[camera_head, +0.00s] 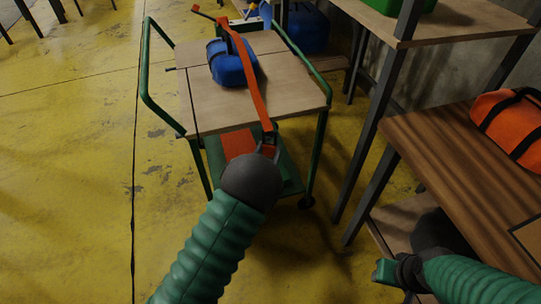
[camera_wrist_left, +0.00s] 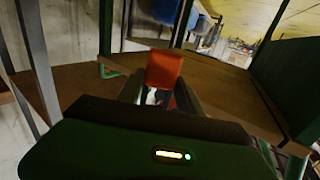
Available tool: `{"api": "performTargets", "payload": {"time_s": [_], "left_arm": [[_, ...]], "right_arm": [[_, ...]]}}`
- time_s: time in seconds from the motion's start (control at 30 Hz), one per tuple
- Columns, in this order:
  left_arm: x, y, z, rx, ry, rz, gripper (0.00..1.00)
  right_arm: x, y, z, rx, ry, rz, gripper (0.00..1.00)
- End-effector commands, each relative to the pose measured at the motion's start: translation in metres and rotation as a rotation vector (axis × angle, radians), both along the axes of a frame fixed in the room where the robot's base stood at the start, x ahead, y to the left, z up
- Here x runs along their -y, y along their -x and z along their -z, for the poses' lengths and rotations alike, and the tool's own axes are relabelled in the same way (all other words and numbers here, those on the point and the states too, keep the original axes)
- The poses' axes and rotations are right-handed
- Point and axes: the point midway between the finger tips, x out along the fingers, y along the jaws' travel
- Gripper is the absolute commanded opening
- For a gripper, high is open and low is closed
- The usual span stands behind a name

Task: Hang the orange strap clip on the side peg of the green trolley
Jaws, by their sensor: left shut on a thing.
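The green trolley (camera_head: 318,140) stands ahead, with a wooden top and a lower shelf. An orange strap (camera_head: 255,92) runs from the back of the trolley over its top to my left gripper (camera_head: 268,142). My left gripper is shut on its near end, above the trolley's front edge. In the left wrist view, an orange piece (camera_wrist_left: 163,68) sits between the fingers; I take it for the strap clip. A small dark stub (camera_head: 171,69) at the trolley's left side may be the side peg. My right gripper (camera_head: 384,270) is at lower right, its fingers unclear.
A blue bag (camera_head: 232,64) sits on the trolley top, beside the strap. A wooden bench (camera_head: 440,150) with an orange bag (camera_head: 512,125) and a dark-legged shelf (camera_head: 440,22) stand at right. Yellow floor (camera_head: 80,150) at left is clear.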

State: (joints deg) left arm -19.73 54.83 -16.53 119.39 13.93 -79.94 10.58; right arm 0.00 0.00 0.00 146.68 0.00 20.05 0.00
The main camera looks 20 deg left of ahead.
Motion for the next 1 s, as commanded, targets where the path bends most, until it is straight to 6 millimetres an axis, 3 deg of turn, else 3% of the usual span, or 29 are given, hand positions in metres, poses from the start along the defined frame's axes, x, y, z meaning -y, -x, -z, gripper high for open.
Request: {"api": "performTargets", "payload": {"time_s": [0.5, 1.0], "left_arm": [[-0.020, -0.029, 0.006, 0.002, 0.000, 0.000, 0.00], [-0.023, -0.034, 0.008, 0.001, 0.000, 0.000, 0.00]], "right_arm": [[0.000, 0.000, 0.012, 0.000, 0.000, 0.000, 0.38], [0.000, 0.000, 0.014, 0.000, 0.000, 0.000, 0.38]]}}
